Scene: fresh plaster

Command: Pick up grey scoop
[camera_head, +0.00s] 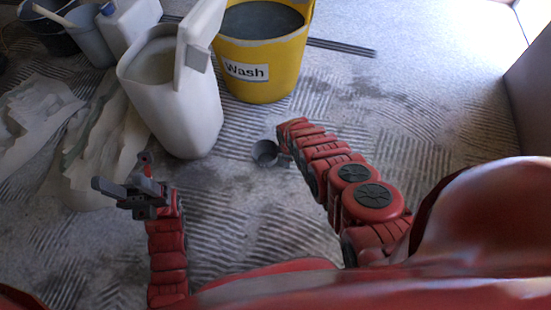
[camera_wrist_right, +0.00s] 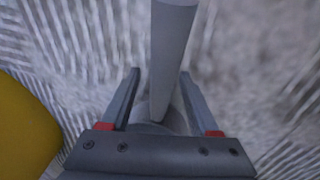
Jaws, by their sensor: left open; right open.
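The grey scoop (camera_head: 265,152) is on the ridged floor beside the end of my right arm in the head view. In the right wrist view its grey handle (camera_wrist_right: 172,60) appears between the two fingers of my right gripper (camera_wrist_right: 160,74), with a rounded part behind it near the palm. The fingers are apart, with a gap on each side of the handle. In the head view the right gripper is mostly hidden by its own arm. My left gripper (camera_head: 122,180) is open and empty at the left, well away from the scoop.
A yellow bucket (camera_head: 255,85) labelled "Wash" stands behind the scoop. A white cut-open jug (camera_head: 180,115) stands left of it. Crumpled pale sheets (camera_head: 100,150) lie at the left, with grey buckets (camera_head: 92,45) behind. The floor to the right is clear.

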